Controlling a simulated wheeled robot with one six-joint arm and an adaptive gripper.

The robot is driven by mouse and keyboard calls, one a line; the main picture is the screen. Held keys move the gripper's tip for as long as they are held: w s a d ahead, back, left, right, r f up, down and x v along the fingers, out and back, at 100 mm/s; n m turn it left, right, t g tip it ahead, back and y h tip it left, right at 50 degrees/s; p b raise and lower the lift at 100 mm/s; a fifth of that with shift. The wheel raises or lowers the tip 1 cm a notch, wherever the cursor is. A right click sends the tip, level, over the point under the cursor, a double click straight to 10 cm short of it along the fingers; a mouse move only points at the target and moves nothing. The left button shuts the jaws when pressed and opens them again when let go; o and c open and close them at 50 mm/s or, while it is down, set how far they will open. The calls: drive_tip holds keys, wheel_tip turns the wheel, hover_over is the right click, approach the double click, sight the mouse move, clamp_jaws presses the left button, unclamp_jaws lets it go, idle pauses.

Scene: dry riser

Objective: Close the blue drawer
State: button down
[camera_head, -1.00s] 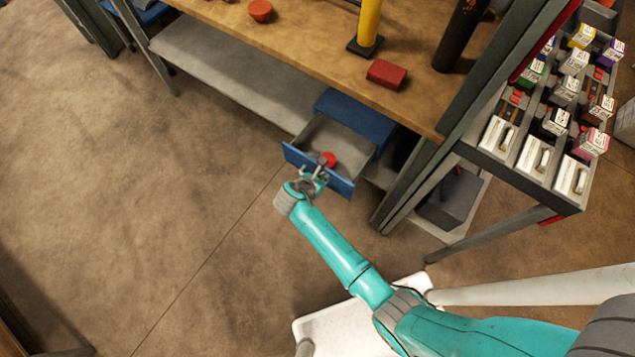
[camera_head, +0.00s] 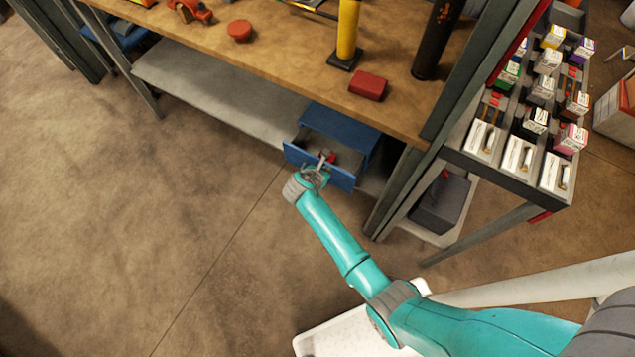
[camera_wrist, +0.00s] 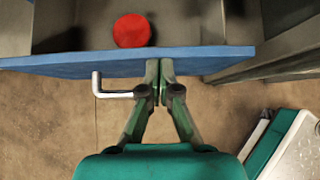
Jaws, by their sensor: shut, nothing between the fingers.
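The blue drawer (camera_head: 342,180) sits under the workbench and is partly open, with its front standing out from its blue cabinet (camera_head: 340,130). My gripper (camera_head: 324,158) is at the drawer's front. In the wrist view the shut fingertips (camera_wrist: 160,68) overlap the blue front panel (camera_wrist: 70,65), just right of a pale bent handle (camera_wrist: 112,95). Nothing is between the fingers. Whether they press on the panel, I cannot tell. A round red object (camera_wrist: 131,31) lies inside the drawer; it is partly hidden by my gripper in the head view (camera_head: 331,156).
The wooden bench top (camera_head: 280,50) above bears a red block (camera_head: 368,86), a red disc (camera_head: 240,31) and a yellow post (camera_head: 348,30). A dark bench leg (camera_head: 400,190) stands right of the drawer. A rack of boxes (camera_head: 530,120) is farther right. Floor at left is clear.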

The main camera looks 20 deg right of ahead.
drive_tip(key=w+d, duration=0.6)
drive_tip(key=d, duration=0.2)
drive_tip(key=shift+d+r, duration=0.2)
